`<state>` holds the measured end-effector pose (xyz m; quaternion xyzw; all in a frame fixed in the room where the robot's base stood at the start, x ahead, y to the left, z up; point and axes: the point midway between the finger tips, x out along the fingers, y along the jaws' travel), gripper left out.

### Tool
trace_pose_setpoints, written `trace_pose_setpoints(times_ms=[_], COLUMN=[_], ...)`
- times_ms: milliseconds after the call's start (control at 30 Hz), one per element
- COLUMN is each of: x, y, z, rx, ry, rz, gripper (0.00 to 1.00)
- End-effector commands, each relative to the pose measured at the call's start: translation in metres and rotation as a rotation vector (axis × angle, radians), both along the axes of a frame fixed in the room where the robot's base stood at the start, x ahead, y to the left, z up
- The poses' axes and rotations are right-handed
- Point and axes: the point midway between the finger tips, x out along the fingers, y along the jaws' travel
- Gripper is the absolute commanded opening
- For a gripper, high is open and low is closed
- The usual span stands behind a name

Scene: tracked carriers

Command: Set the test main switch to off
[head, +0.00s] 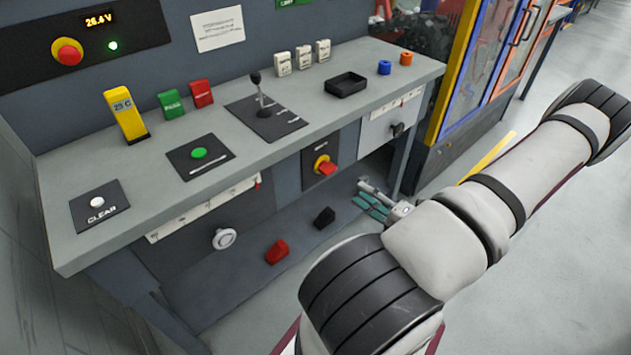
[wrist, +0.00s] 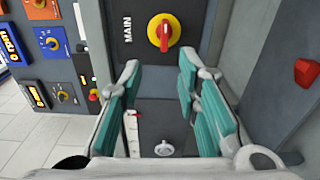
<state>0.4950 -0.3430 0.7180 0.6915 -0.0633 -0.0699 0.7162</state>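The main switch (head: 323,165) is a rotary switch with a red handle on a yellow disc, on a dark plate in the bench front. In the wrist view the switch (wrist: 164,33) shows at the top centre, beside the word MAIN, which reads sideways. Its handle lies across the line of the plate's height. My gripper (head: 374,203) is low in front of the bench, right of the switch in the head view. In the wrist view my gripper (wrist: 157,85) has its teal-padded fingers apart and nothing between them. It does not touch the switch.
A drawer-like front with a round white knob (head: 223,239) is left of the switch. A red block (head: 277,252) and a black block (head: 324,217) lie on the lower shelf. A black lever (head: 260,95) stands on the benchtop (head: 330,112). Another handle (head: 397,130) is to the right.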

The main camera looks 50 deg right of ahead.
Motion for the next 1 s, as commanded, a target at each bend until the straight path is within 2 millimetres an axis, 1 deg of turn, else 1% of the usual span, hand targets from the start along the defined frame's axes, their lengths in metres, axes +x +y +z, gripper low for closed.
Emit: trace_pose_setpoints(times_ms=[33,133,267,367,700,800,1000], x=[-0.004,-0.004,0.007,0.023,0.088,0.104,0.123], y=[-0.003,-0.005,-0.008,-0.011,-0.026,-0.030,-0.035], z=[-0.006,-0.009,-0.009,-0.009,-0.009,-0.009,-0.009], rx=[0.024,0.041,0.042,0.042,0.040,0.040,0.040], ry=[-0.010,-0.017,-0.017,-0.017,-0.017,-0.017,-0.015], rz=[-0.029,-0.049,-0.049,-0.047,-0.045,-0.046,-0.046], gripper=[0.30,0.30,0.30,0.30,0.30,0.30,0.30])
